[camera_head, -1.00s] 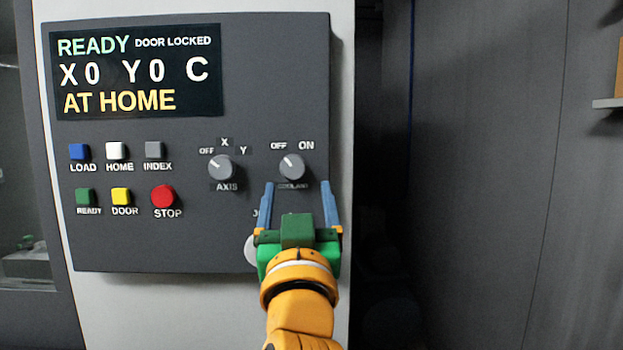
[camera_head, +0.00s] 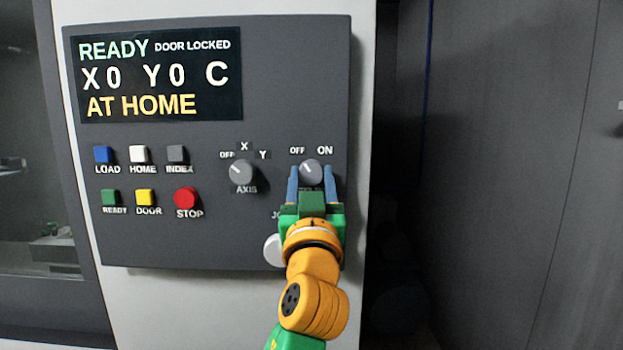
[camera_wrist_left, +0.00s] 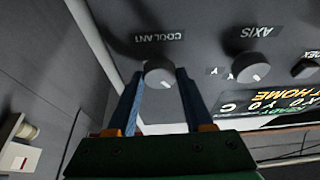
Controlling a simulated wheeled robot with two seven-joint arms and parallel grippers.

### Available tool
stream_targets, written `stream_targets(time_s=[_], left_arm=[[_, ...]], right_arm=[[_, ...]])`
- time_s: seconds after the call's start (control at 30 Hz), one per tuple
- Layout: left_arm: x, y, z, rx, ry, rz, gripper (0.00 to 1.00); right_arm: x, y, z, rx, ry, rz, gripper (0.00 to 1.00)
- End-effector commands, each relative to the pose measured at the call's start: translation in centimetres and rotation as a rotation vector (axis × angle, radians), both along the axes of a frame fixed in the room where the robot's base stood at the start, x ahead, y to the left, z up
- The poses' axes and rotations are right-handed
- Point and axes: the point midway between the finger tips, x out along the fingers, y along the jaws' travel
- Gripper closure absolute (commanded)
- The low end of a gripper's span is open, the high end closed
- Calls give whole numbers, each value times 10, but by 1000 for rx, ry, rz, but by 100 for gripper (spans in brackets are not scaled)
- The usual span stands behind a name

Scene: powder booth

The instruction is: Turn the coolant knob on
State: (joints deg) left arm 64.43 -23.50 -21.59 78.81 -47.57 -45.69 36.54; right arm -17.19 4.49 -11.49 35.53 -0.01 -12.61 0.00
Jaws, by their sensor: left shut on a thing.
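The grey coolant knob (camera_head: 311,170) is on the right of the control panel, below the words OFF and ON. Its white mark points up and left, toward OFF. My left gripper (camera_head: 310,176) is shut on the knob, with one blue finger on each side. In the left wrist view, which is upside down, the coolant knob (camera_wrist_left: 158,75) sits between the fingertips of the left gripper (camera_wrist_left: 160,80). The COOLANT label is partly hidden by the fingers in the head view. My right gripper is not in view.
The axis knob (camera_head: 241,172) is left of the coolant knob. Several push buttons, including the red STOP button (camera_head: 186,198), are further left. A pale round control (camera_head: 273,249) is partly behind my arm. The display (camera_head: 160,75) reads READY, DOOR LOCKED, AT HOME.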

Motion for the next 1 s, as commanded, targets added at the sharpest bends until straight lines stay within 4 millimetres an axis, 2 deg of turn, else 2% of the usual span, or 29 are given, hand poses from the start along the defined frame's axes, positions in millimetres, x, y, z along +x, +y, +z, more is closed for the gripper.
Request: stream_targets(time_s=[0.37,0.57,1.0], left_arm=[[0,1,1,99,2,2,100],[1,3,3,259,2,2,100],[1,5,5,680,3,3,100]], right_arm=[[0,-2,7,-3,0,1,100],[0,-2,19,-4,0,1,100],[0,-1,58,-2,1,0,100]])
